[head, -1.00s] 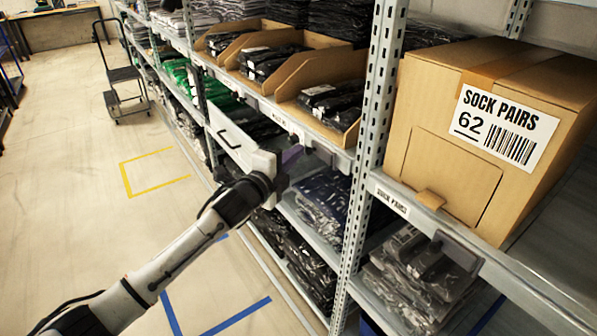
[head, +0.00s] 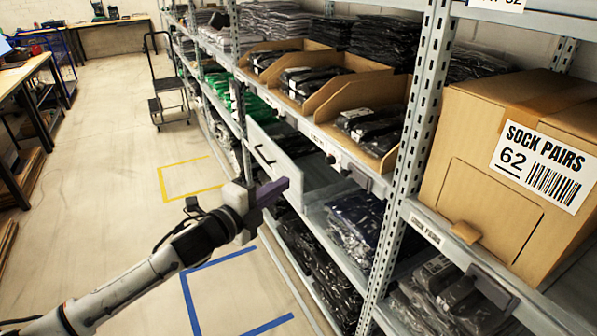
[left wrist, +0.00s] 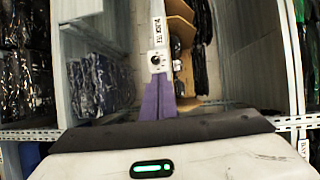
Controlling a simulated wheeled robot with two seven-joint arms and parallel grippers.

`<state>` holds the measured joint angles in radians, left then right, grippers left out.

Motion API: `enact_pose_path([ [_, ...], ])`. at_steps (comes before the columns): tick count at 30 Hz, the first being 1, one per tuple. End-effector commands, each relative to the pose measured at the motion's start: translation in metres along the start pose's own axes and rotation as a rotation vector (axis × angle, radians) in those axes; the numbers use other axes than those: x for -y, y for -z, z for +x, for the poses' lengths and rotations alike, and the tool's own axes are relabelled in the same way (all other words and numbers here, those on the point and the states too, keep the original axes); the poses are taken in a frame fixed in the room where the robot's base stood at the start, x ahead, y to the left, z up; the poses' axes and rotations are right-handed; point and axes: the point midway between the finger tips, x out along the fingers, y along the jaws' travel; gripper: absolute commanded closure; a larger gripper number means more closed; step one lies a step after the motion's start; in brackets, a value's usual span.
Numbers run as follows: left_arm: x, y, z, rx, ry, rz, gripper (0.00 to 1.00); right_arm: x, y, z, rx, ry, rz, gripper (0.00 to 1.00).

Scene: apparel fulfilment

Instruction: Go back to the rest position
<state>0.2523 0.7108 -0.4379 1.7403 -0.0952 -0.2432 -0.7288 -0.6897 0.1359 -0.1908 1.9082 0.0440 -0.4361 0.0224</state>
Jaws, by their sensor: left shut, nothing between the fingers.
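My left gripper (head: 285,188) is shut and empty, with its purple fingers pressed together. It hangs over the aisle in front of the shelving, just below the black handle of a pale grey drawer (head: 282,150) that stands pulled out. In the left wrist view the shut purple fingers (left wrist: 158,98) point at the shelf's front edge, which has a label and a round knob (left wrist: 156,58). Whether the fingertips touch anything there is hard to tell, but in the head view they look clear. My right gripper is not in view.
A metal shelf rack (head: 411,150) runs along the right. It bears a sock pairs carton (head: 482,190), open cardboard bins (head: 375,158) and bagged clothes. A trolley (head: 168,100) stands farther down the aisle.

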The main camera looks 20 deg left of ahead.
Motion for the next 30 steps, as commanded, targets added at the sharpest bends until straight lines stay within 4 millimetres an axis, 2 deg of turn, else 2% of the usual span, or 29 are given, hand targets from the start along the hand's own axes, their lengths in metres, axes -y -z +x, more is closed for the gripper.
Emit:
enact_pose_path([
  [5, -0.007, 0.003, -0.003, -0.002, -0.010, -0.022, 1.00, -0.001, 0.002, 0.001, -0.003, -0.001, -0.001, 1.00],
  [8, -0.035, 0.016, -0.011, -0.001, -0.050, -0.122, 1.00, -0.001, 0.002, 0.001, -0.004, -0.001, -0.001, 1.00],
  [11, -0.086, 0.040, -0.032, 0.015, -0.128, -0.320, 1.00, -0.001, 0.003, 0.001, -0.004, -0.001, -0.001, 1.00],
  [15, -0.171, 0.081, -0.083, 0.092, -0.269, -0.691, 1.00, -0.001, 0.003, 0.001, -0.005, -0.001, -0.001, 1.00],
  [17, -0.203, 0.099, -0.110, 0.145, -0.327, -0.851, 1.00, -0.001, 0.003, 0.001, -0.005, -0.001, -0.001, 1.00],
  [18, -0.224, 0.110, -0.130, 0.187, -0.365, -0.956, 1.00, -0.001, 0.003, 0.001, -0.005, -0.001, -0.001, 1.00],
  [21, -0.268, 0.135, -0.178, 0.305, -0.444, -1.195, 1.00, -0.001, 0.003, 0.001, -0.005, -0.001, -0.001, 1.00],
  [24, -0.298, 0.154, -0.222, 0.422, -0.498, -1.384, 1.00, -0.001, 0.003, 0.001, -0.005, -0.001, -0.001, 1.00],
  [27, -0.317, 0.167, -0.254, 0.514, -0.530, -1.508, 1.00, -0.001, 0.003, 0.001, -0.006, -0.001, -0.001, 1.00],
  [30, -0.326, 0.174, -0.272, 0.569, -0.543, -1.576, 1.00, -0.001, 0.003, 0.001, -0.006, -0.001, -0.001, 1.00],
])
